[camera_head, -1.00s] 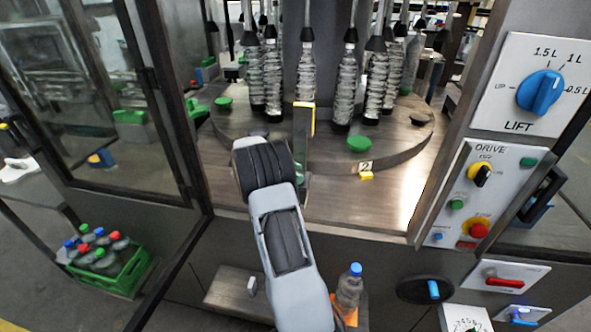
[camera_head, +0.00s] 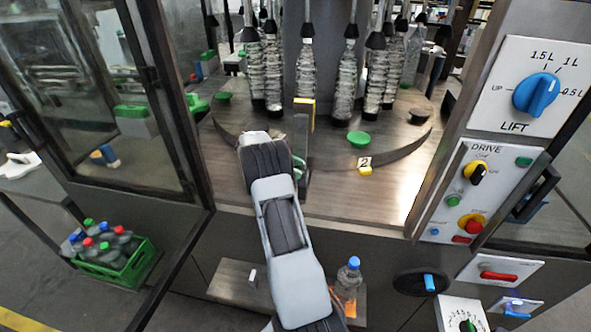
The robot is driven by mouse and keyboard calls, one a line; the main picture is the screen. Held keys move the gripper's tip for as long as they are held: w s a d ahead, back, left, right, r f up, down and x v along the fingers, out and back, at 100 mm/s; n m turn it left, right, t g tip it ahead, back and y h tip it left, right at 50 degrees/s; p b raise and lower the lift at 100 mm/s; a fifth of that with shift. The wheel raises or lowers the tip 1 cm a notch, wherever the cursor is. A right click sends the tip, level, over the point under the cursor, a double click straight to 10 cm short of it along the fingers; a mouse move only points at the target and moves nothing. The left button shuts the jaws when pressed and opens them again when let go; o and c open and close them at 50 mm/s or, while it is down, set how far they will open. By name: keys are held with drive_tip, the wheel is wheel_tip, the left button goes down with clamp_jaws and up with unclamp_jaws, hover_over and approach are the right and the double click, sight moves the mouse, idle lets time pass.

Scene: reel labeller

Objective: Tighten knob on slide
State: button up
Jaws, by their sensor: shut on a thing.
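The slide's upright dark post (camera_head: 303,140) with a yellow top (camera_head: 304,103) stands at the front of the round bottle table. A green knob (camera_head: 298,164) shows only in part low at the post, beside my wrist. My gripper (camera_head: 284,160) is at the post by this knob and is shut on it. My own wrist hides the jaws and most of the knob, so the exact grip does not show.
Several bottles (camera_head: 344,80) hang over the round table (camera_head: 325,150). A green cap (camera_head: 358,139) and a yellow marker "2" (camera_head: 365,169) are right of the post. An open glass door (camera_head: 95,120) is left, the control panel (camera_head: 473,195) right. A blue-capped bottle (camera_head: 349,277) stands below.

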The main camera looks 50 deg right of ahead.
drive_tip(key=o, duration=0.7)
drive_tip(key=shift+s+d, duration=0.1)
drive_tip(key=shift+s, duration=0.05)
drive_tip(key=shift+o, duration=1.1)
drive_tip(key=shift+r, duration=0.1)
